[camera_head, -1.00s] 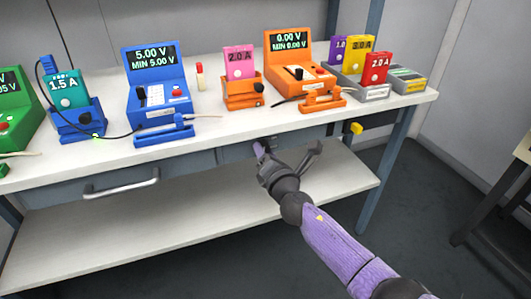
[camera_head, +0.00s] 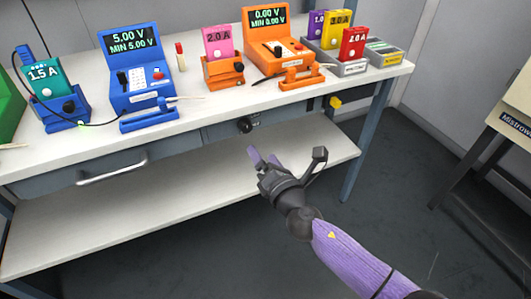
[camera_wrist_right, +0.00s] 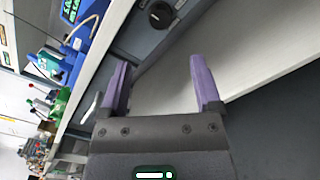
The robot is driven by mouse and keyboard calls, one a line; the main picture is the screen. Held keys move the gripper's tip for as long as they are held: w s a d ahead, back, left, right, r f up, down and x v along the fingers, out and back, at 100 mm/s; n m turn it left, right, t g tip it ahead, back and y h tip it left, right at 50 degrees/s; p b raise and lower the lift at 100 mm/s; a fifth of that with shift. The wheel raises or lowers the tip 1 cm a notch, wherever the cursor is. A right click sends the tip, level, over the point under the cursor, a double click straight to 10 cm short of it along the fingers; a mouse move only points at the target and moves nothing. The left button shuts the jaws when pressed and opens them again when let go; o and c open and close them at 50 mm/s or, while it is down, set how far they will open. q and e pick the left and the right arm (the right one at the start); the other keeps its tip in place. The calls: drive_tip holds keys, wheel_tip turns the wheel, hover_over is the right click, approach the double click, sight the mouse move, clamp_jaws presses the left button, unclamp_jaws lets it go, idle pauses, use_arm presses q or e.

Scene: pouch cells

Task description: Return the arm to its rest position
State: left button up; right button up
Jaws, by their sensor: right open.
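My right gripper (camera_head: 264,158) is open and empty in front of the bench, below the tabletop edge and over the lower shelf. Its two purple fingers stand apart in the right wrist view (camera_wrist_right: 160,82), with nothing between them. My right arm reaches in from the lower right of the head view. My left gripper is not in view.
The bench top (camera_head: 190,107) carries a blue meter (camera_head: 135,75), an orange meter (camera_head: 278,45), a teal cell (camera_head: 47,76), a pink cell (camera_head: 218,41) and several cells at the right. A drawer handle (camera_head: 112,172) and black knob (camera_head: 246,125) face me. Dark floor lies open at the right.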

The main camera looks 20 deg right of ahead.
drive_tip(key=shift+s, duration=0.1)
idle(0.3)
drive_tip(key=s+d+f+m+g+h, duration=0.1)
drive_tip(key=s+d+f+m+g, duration=0.35)
drive_tip(key=s+f, duration=0.7)
drive_tip(key=s+d+f+m+g+h, duration=0.1)
drive_tip(key=s+f+m+g, duration=0.6)
drive_tip(key=f, duration=0.9)
drive_tip(key=s+f+m+g, duration=0.2)
drive_tip(key=s+f+m, duration=0.1)
drive_tip(key=s, duration=0.5)
drive_tip(key=s+f+m+g, duration=0.1)
drive_tip(key=s+f+m, duration=0.25)
drive_tip(key=s, duration=0.35)
drive_tip(key=s+a+m+g+p, duration=0.1)
drive_tip(key=s+m+g, duration=0.55)
drive_tip(key=s, duration=1.55)
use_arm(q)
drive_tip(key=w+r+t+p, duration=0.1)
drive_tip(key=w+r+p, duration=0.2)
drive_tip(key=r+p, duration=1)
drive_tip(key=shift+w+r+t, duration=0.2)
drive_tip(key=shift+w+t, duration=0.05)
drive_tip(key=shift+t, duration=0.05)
use_arm(e)
drive_tip(key=w+r+t, duration=0.2)
drive_tip(key=w+r, duration=0.2)
drive_tip(key=r, duration=0.7)
drive_tip(key=shift+w+r+y, duration=0.2)
drive_tip(key=shift+r+y, duration=0.1)
